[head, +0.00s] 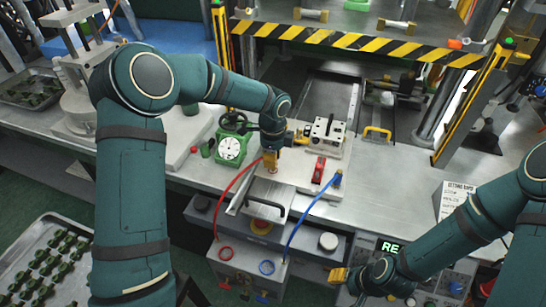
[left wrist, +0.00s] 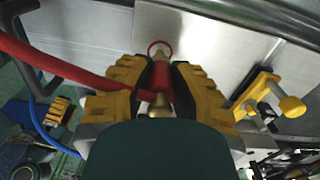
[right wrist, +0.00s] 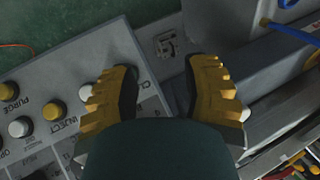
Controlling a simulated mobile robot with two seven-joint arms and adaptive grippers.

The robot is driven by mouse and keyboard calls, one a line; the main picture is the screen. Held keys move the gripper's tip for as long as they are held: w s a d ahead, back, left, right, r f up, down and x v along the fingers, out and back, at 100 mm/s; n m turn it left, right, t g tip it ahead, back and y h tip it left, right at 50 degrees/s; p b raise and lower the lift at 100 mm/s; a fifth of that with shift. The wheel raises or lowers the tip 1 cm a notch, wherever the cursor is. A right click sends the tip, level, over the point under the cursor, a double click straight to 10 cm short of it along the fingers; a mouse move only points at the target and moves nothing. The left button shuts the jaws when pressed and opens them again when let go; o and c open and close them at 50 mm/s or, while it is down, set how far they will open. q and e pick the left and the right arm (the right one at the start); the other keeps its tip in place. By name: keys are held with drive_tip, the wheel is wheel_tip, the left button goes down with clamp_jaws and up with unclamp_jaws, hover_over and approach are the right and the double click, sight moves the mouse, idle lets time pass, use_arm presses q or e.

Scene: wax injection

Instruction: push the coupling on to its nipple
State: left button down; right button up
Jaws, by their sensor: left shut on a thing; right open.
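My left gripper (head: 270,160) is shut on a red coupling (left wrist: 160,78), with the red hose (head: 238,188) running to it. In the left wrist view the coupling sits between the yellow fingertips (left wrist: 160,85). A brass nipple (left wrist: 162,57) shows just beyond the coupling's front end, with a red ring (left wrist: 153,45) behind it on the pale metal surface. The nipple looks in line with the coupling; I cannot tell whether they touch. My right gripper (head: 340,277) is open and empty; its fingers (right wrist: 165,85) are spread over the control panel (right wrist: 90,95).
A blue hose (head: 303,222) ends in a blue coupling (head: 337,179) on the right of the bench. A red block (head: 319,168), a white box (head: 328,135) and a green gauge (head: 230,148) stand close by. A striped press beam (head: 350,42) crosses behind.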

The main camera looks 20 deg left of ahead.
use_arm(q)
drive_tip(key=shift+f+b, duration=0.7)
drive_tip(key=shift+f, duration=0.55)
drive_tip(key=c, duration=0.9)
unclamp_jaws()
